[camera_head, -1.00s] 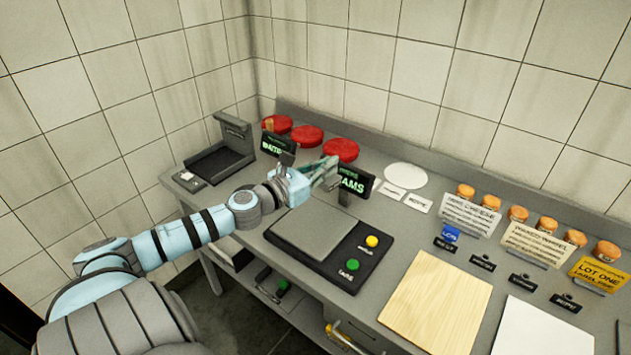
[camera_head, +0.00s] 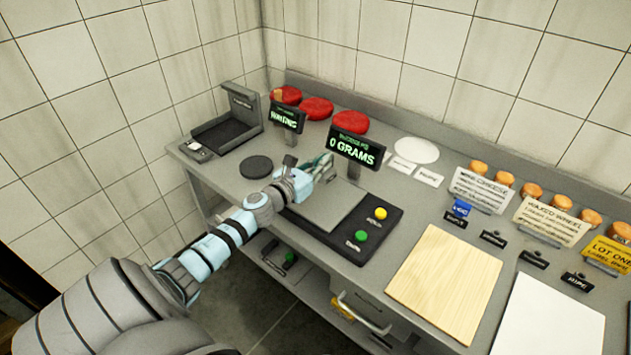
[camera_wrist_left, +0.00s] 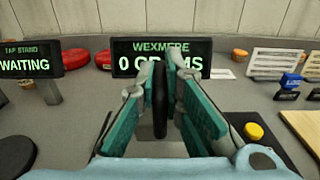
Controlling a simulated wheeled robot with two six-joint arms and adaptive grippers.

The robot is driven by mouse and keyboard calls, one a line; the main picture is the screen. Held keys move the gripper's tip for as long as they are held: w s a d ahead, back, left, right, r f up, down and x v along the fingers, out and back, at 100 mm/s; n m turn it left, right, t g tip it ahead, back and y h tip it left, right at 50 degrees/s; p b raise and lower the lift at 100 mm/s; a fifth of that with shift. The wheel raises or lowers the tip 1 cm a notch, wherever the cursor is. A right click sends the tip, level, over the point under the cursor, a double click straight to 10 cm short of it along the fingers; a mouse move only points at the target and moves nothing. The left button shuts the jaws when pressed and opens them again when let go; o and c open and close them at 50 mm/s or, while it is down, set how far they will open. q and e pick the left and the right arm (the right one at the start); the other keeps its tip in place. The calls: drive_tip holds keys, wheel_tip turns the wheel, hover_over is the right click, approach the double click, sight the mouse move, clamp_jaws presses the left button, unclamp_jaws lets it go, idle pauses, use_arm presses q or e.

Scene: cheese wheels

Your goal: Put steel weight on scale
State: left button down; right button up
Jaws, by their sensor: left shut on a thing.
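The scale (camera_head: 345,211) has a grey plate on a black base with a green and a yellow button. Its display (camera_head: 355,149) reads 0 GRAMS, and it also shows in the left wrist view (camera_wrist_left: 135,62). My left gripper (camera_head: 322,168) is above the back left part of the plate, in front of the display. In the left wrist view its green-padded fingers (camera_wrist_left: 160,90) are shut on a dark, narrow, upright thing, seemingly the steel weight (camera_wrist_left: 160,100) seen edge-on. The head view hides the weight behind the fingers. My right gripper is not in view.
A round dark pad (camera_head: 256,167) lies left of the scale, with a WAITING display (camera_head: 287,117) behind it. Red cheese wheels (camera_head: 317,108) stand along the back.

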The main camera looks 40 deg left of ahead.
sight(320, 180)
use_arm(q)
wheel_tip(320, 180, down, 7)
drive_tip(key=b, duration=0.5)
drive_tip(key=shift+r, duration=0.3)
drive_tip(key=shift+f, duration=0.15)
drive_tip(key=c, duration=1.7)
unclamp_jaws()
drive_tip(key=shift+s, duration=0.1)
